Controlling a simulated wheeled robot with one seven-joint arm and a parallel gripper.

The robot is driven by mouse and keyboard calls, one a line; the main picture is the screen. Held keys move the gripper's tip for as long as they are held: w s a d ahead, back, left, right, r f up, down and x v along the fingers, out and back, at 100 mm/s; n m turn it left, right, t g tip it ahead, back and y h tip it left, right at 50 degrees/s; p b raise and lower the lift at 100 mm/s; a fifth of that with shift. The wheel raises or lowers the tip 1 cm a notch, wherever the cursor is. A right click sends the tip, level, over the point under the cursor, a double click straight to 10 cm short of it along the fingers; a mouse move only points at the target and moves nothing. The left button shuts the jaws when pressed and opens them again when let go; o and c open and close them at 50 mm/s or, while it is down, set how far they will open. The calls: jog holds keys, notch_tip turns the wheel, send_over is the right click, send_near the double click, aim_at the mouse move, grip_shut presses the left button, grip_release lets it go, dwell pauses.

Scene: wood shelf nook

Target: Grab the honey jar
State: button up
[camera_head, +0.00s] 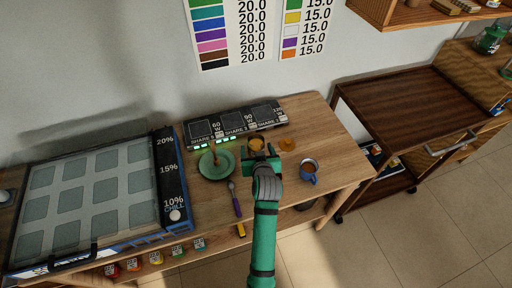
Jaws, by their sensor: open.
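A small amber jar (256,143), which looks like the honey jar, stands on the wooden table (330,140) in front of the dark panel. My gripper (261,156) is open, with its fingertips close to the near side of the jar. The fingers partly cover the jar's lower part, and I cannot tell whether they touch it or reach around it. An orange-amber patch (287,144) lies just right of the jar; it is too small to tell what it is.
A green plate (217,166) and purple-handled spoon (235,200) lie left of my gripper. A blue mug (309,170) stands right, near the table's front edge. A black panel (235,122) lies behind. A large blue-framed tray unit (90,200) fills the left.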

jog(key=shift+w+f, duration=0.1)
jog(key=c, duration=1.4)
jog(key=shift+r, duration=0.2)
